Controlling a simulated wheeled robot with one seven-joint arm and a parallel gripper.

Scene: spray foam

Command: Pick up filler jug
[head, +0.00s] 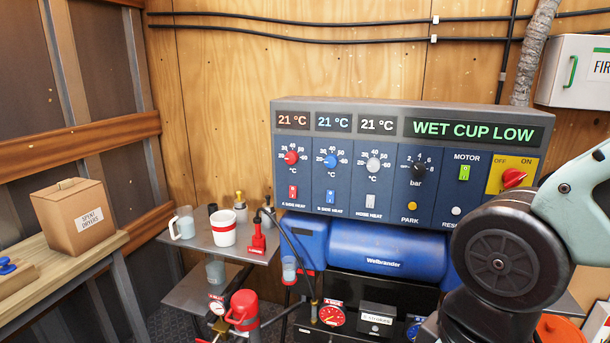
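A small jug (183,224) with a side handle and pale bluish contents stands upright at the left of a grey metal shelf; it looks like the filler jug. A white cup with a red band (222,228) stands to its right on the same shelf (198,240). Nothing holds the jug. My gripper is not in view; only links of my arm show at the lower right, well apart from the jug.
A red-handled valve (257,238) and small bottles (240,207) crowd the shelf. The blue machine (387,247) with its control panel (405,160) stands to the right. A cardboard box (75,217) sits on a bench at left.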

